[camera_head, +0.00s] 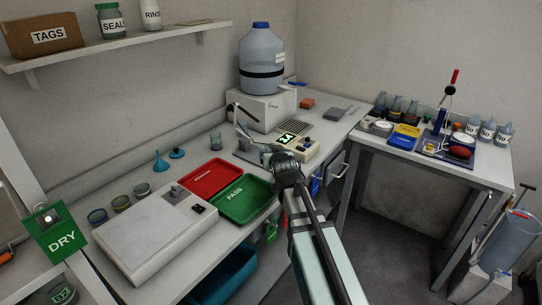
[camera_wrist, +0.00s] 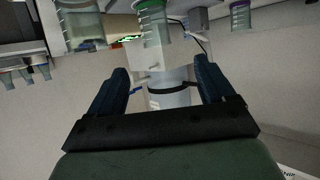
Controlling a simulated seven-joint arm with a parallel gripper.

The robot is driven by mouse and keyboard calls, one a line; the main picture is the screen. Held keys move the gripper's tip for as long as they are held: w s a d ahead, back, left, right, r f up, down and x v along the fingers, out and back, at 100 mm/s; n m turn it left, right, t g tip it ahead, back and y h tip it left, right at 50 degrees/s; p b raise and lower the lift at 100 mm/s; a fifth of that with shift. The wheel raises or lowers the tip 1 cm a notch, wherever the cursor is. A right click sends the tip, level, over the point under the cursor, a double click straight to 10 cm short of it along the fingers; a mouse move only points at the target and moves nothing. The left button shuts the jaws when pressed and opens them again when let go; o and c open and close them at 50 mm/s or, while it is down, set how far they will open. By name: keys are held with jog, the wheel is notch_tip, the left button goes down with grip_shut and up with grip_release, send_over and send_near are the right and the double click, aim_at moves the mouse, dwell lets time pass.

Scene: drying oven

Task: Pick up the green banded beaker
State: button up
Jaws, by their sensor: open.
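The wrist view is upside down. A clear beaker with a green band (camera_wrist: 152,24) shows at its top middle, beyond my open fingers. My gripper (camera_wrist: 162,82) has its two dark fingers spread, with nothing between them but the background. In the head view my gripper (camera_head: 258,152) is over the bench by the small device with a lit display (camera_head: 287,139). I cannot pick out the green banded beaker there; my arm may hide it. A purple-banded beaker (camera_wrist: 240,16) and a larger clear vessel (camera_wrist: 78,28) stand either side of it in the wrist view.
Red tray (camera_head: 208,177) and green PASS tray (camera_head: 244,199) lie left of my arm. Several banded beakers (camera_head: 97,217) stand behind a flat white device (camera_head: 152,240). A large carboy (camera_head: 262,58) stands at the back. A side table (camera_head: 425,149) holds bottles.

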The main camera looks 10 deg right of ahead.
send_near(270, 146)
jog(key=shift+w+a+f, duration=0.15)
jog(key=shift+w+f, duration=0.2)
jog(key=shift+w, duration=0.2)
jog(key=shift+w+a+f, duration=0.1)
jog(key=shift+w+f, duration=0.25)
jog(key=shift+w, duration=0.25)
jog(key=shift+d+x, duration=0.15)
jog(key=shift+x, duration=1.15)
jog(key=shift+d+x, duration=0.15)
jog(key=shift+x, duration=1.15)
jog(key=shift+r, duration=0.1)
jog(key=shift+c, duration=0.2)
jog(key=c, duration=1.2)
jog(key=shift+r, duration=0.2)
